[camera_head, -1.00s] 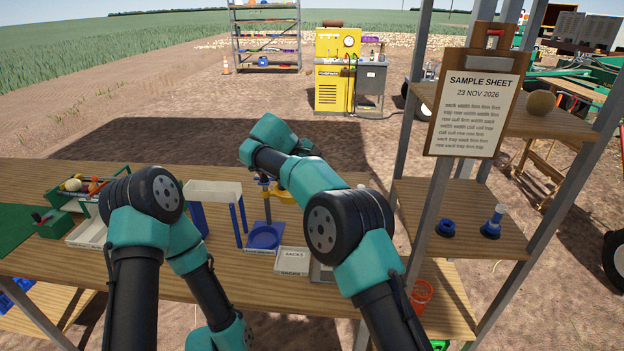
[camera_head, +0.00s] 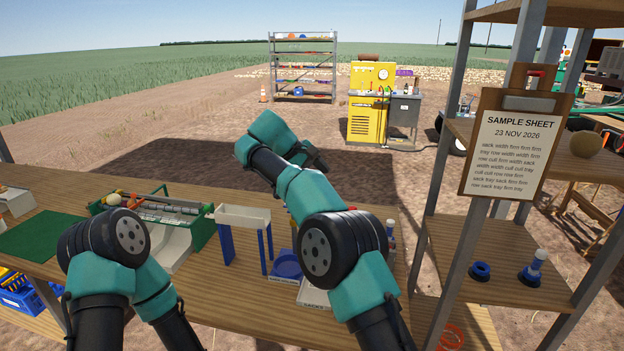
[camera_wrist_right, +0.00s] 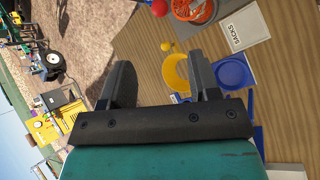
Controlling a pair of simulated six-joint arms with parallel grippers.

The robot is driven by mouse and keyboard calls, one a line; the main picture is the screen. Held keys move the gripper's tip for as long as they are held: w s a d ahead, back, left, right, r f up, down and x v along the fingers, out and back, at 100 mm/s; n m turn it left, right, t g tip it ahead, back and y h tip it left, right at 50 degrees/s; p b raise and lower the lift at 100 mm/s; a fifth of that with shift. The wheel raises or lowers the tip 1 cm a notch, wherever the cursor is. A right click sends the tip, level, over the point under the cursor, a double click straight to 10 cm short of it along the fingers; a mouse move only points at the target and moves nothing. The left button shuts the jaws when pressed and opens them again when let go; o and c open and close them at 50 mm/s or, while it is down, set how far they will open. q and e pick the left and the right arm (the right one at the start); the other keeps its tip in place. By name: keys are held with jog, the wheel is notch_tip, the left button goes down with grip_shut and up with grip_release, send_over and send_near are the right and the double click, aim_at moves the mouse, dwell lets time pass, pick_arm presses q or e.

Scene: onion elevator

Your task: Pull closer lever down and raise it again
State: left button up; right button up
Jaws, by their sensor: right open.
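In the right wrist view, a yellow ring or funnel (camera_wrist_right: 176,72) shows between the fingers of my right gripper (camera_wrist_right: 162,80). The gripper is open and empty, pointing towards the bench; whether a finger touches the ring cannot be told. A small yellow ball (camera_wrist_right: 165,47) and a red ball (camera_wrist_right: 159,7) show beyond it; I cannot tell whether either is the lever's knob. A blue dish (camera_wrist_right: 234,72) lies beside the right-hand finger. In the head view my right arm hides most of this area and its own gripper. My left gripper is out of frame.
A white tray on blue legs (camera_head: 242,214) stands left of the blue dish (camera_head: 286,264). A SACKS tray (camera_wrist_right: 243,28) lies near it. A green sorter (camera_head: 195,222) and green mat (camera_head: 40,237) are further left. A shelf post (camera_head: 470,230) rises at right.

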jog(key=shift+d, duration=0.3)
jog(key=c, duration=0.3)
jog(key=d+m+y, duration=0.1)
jog(key=d, duration=0.2)
jog(key=d+m+y, duration=0.1)
jog(key=d+y, duration=0.1)
jog(key=d+r+m+y, duration=0.1)
jog(key=d+y, duration=0.1)
jog(key=d, duration=0.1)
jog(key=shift+w+d+t, duration=0.3)
jog(key=shift+w, duration=0.1)
jog(key=c, duration=0.7)
jog(key=s+d+r+m+y, duration=0.1)
jog(key=d+m+y, duration=0.1)
jog(key=d, duration=0.1)
jog(key=s+d+r+m+t+y, duration=0.1)
jog(key=d+m+y, duration=0.1)
jog(key=d, duration=0.1)
jog(key=s+d+r+m+t+y, duration=0.1)
jog(key=d+m+y, duration=0.1)
jog(key=m, duration=0.1)
jog(key=shift+s+d, duration=0.3)
jog(key=shift+d, duration=0.1)
grip_shut()
